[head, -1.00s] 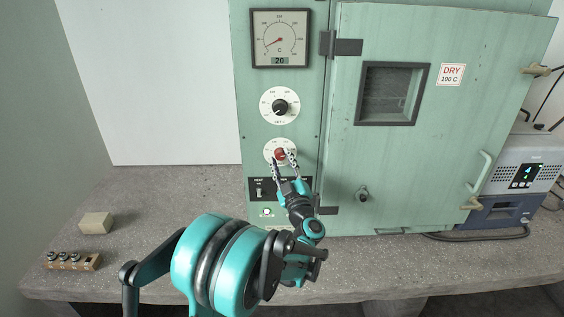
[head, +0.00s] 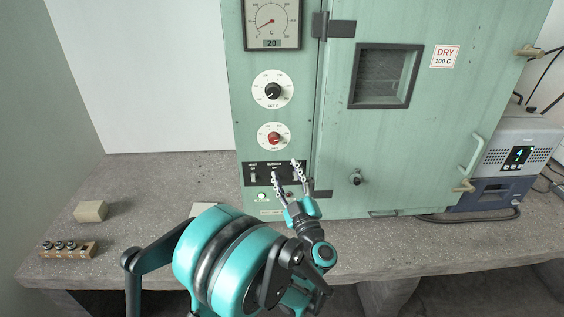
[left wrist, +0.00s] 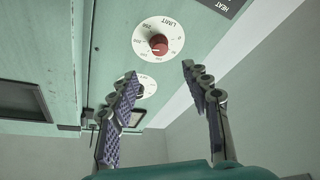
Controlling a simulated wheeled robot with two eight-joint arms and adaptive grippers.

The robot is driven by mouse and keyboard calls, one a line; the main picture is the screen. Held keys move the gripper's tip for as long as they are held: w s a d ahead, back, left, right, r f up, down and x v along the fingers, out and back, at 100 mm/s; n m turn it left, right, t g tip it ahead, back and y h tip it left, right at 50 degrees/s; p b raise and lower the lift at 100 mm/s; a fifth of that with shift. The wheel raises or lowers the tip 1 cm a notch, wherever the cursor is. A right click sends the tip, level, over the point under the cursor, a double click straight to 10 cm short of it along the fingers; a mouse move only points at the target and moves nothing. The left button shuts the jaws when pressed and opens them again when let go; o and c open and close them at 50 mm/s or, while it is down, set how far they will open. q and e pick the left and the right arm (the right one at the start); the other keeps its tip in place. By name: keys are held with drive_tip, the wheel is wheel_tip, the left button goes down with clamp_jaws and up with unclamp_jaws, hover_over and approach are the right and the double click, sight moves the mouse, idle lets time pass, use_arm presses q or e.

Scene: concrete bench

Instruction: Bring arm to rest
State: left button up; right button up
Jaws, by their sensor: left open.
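My left gripper (head: 285,177) is open and empty in front of the lower part of the oven's control panel, below the red knob. Its two fingers also show apart in the left wrist view (left wrist: 158,90). The red limit knob (head: 274,138) sits on a white dial and is clear of the fingers; it also shows in the left wrist view (left wrist: 158,45). The black knob (head: 272,91) is above it. My left arm (head: 225,262) comes up from the bottom of the head view. My right gripper is not in view.
The green oven (head: 430,130) stands on the concrete bench (head: 150,185) with its door shut. A grey and blue device (head: 515,155) is at the right. A beige block (head: 91,211) and a wooden holder with several small pieces (head: 66,249) lie at the left.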

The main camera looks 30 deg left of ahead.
use_arm(q)
drive_tip(key=shift+s+d+f, duration=0.15)
drive_tip(key=shift+s+d, duration=0.15)
